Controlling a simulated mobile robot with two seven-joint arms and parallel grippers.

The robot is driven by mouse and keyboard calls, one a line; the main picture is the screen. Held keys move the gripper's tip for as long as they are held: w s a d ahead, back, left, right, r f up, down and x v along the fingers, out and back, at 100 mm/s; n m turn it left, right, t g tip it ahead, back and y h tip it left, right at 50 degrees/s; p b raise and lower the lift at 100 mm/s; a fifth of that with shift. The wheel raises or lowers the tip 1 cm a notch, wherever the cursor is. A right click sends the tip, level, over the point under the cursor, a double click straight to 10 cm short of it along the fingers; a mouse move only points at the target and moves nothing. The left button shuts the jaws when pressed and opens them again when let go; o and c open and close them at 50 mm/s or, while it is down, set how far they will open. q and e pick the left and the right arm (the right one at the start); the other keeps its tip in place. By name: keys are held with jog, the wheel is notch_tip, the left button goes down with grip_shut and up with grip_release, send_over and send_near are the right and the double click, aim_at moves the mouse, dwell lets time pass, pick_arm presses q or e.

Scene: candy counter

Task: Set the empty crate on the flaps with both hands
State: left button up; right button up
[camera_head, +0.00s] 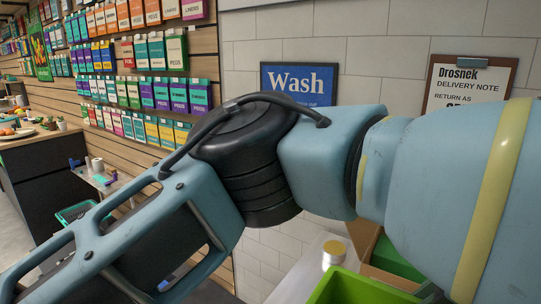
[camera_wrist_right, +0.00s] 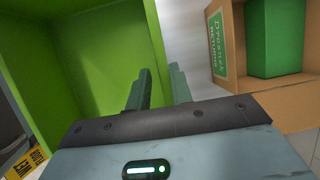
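The empty green crate (camera_head: 352,290) shows only as a corner at the bottom of the head view. In the right wrist view its bare inside and wall (camera_wrist_right: 105,50) fill the left. My right gripper (camera_wrist_right: 158,92) has one finger inside the crate and one outside, with the crate wall between them and little gap, so it looks shut on the wall. A cardboard box (camera_wrist_right: 228,50) stands to the right, labelled as Drosnek returns, with a green thing (camera_wrist_right: 275,38) inside. Its flaps are not clearly seen. My left gripper is not in view.
My own blue arm crosses the head view and hides much of the counter. A yellow label (camera_wrist_right: 25,165) lies at lower left.

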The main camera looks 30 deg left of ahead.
jog(key=o, duration=0.6)
jog(key=shift+c, duration=0.2)
jog(key=v, duration=0.7)
jog(key=shift+d+r, duration=0.2)
jog(key=shift+r, duration=0.2)
jog(key=shift+f, duration=0.1)
